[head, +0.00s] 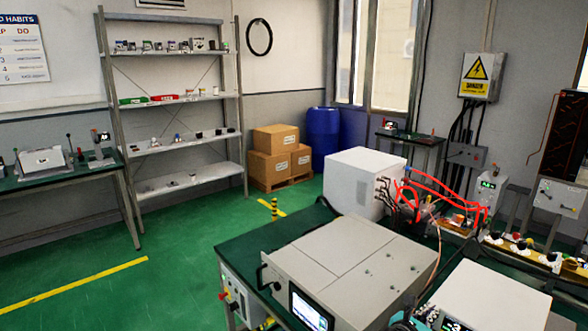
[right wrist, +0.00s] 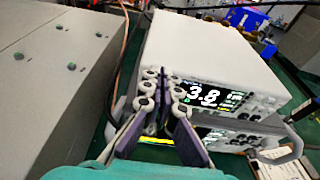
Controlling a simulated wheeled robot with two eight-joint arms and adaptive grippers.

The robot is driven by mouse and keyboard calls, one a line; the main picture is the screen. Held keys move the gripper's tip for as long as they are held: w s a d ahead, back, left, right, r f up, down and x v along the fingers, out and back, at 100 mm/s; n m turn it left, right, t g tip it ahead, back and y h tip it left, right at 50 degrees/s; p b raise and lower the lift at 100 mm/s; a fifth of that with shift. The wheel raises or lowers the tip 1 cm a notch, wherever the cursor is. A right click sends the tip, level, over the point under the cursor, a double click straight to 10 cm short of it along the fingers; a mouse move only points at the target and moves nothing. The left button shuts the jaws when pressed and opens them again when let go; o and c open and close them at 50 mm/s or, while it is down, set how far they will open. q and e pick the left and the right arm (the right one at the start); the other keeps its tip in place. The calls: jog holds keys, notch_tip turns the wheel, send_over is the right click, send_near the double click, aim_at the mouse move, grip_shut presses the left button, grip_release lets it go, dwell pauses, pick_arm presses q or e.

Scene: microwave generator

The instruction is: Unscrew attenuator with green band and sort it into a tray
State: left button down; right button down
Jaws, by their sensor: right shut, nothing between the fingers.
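My right gripper (right wrist: 167,76) is shut and empty in the right wrist view, its fingertips in front of a white instrument (right wrist: 195,45) with a lit display reading about 3.8. In the head view only a small part of my right arm and gripper shows at the bottom edge, left of that instrument (head: 490,297). I cannot make out an attenuator with a green band in either view. A green tray (head: 132,100) and a red tray (head: 163,97) sit on the far shelf; whether either is the task's tray I cannot tell. My left gripper is not in view.
A large grey cabinet instrument (head: 350,262) stands on the green bench, left of the white one. Behind it are a white box (head: 352,185) and red cables (head: 440,188). Cardboard boxes (head: 275,155) and a blue barrel (head: 323,133) stand farther back. The floor at left is clear.

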jog(key=shift+f+b, duration=0.3)
jog(key=shift+f, duration=0.05)
dwell(0.4)
jog(key=shift+a+b, duration=0.15)
jog(key=shift+b, duration=0.2)
jog(key=shift+w+r, duration=0.1)
jog(key=shift+r+p, duration=0.35)
jog(key=shift+p, duration=0.05)
jog(key=shift+a, duration=0.1)
jog(key=shift+s+a, duration=1.95)
jog(key=shift+a, duration=0.2)
